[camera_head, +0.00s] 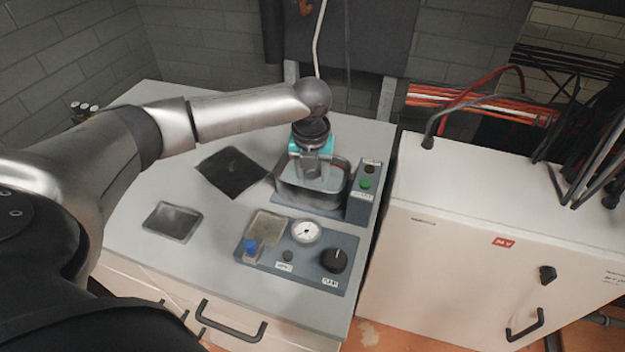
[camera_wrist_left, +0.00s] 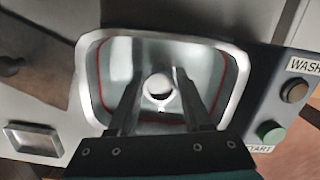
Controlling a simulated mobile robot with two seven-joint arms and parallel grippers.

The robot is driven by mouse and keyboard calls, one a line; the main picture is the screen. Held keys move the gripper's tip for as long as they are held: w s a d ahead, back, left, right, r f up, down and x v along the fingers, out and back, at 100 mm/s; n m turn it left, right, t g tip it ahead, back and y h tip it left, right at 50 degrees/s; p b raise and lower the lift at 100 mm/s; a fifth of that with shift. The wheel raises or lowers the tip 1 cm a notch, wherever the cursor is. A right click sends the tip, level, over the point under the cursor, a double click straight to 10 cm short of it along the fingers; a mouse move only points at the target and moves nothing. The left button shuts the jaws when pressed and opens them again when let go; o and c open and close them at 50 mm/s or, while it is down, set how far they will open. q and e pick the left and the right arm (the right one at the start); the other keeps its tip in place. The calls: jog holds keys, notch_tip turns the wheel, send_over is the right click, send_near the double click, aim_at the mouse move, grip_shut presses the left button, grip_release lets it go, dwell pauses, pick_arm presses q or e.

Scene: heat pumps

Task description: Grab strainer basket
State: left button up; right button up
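My left gripper (camera_head: 313,172) points down into a metal-rimmed basin (camera_head: 337,200) on the grey worktop. In the left wrist view its two dark fingers (camera_wrist_left: 158,82) are spread apart. A round pale knob-like part (camera_wrist_left: 158,87) shows between the fingertips, inside the basin (camera_wrist_left: 239,80). I cannot tell whether the fingers touch it. No strainer basket can be made out for certain; the gripper hides part of the basin's inside. My right gripper is not in view.
A button box (camera_head: 363,190) stands right of the basin. In front is a panel with a gauge (camera_head: 306,231) and black knob (camera_head: 335,260). A dark square (camera_head: 232,172) and small metal tray (camera_head: 172,221) lie left. A white cabinet (camera_head: 470,230) stands right.

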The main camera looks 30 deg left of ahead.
pick_arm(q)
grip_shut()
dwell(0.3)
